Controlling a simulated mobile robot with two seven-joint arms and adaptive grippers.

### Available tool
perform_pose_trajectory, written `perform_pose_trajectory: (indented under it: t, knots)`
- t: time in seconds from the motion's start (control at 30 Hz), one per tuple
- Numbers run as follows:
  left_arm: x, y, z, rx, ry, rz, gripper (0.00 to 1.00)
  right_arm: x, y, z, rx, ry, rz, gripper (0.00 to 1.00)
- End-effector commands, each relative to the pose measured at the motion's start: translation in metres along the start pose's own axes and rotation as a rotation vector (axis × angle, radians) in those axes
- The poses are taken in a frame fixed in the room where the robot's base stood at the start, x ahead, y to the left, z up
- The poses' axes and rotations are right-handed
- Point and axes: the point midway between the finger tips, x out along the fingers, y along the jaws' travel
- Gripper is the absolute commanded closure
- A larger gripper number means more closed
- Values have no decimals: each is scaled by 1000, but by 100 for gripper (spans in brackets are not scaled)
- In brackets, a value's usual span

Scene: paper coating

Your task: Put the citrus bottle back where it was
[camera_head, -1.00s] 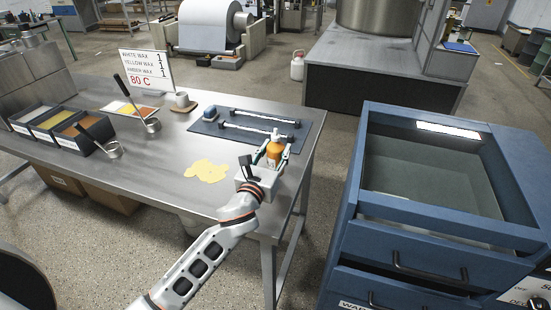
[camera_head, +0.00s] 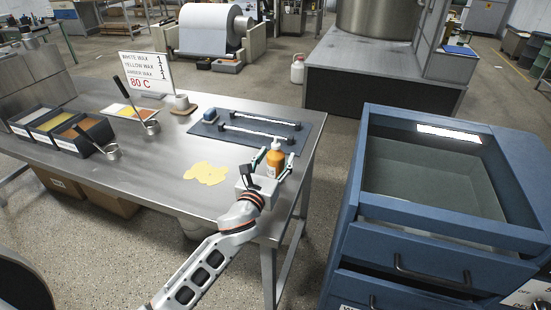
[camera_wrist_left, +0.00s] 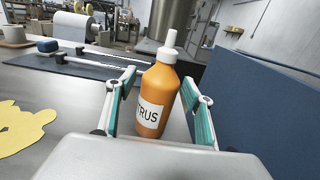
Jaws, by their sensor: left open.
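The citrus bottle (camera_head: 275,159) is orange with a white cap and a white label. It stands upright on the steel table (camera_head: 150,185) near its right end, close to the front edge of the dark mat. In the left wrist view the bottle (camera_wrist_left: 157,98) stands between the two teal-padded fingers, with a gap visible on each side. My left gripper (camera_head: 268,170) is open around it. The bottle's lower part is partly hidden by the gripper in the head view. My right gripper is not in view.
A yellow spill (camera_head: 206,173) lies left of the gripper. The dark mat (camera_head: 238,135) holds two rods and a blue block. Wax trays (camera_head: 62,130), ladles, a cup (camera_head: 182,103) and a sign (camera_head: 146,68) stand further left. A blue cabinet (camera_head: 350,215) stands right of the table.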

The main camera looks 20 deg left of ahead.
Motion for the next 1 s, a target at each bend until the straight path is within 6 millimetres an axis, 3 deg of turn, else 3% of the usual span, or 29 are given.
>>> perform_pose_trajectory:
  t: [0.17,0.63,0.8,1.0]
  knots:
    - [-13,0,2,1,1,0,48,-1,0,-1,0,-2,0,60]
    - [-102,0,2,1,1,0,48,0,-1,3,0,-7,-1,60]
    - [-117,0,2,0,0,0,48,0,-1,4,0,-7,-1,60]
    - [-120,0,3,0,-2,0,48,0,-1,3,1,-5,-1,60]
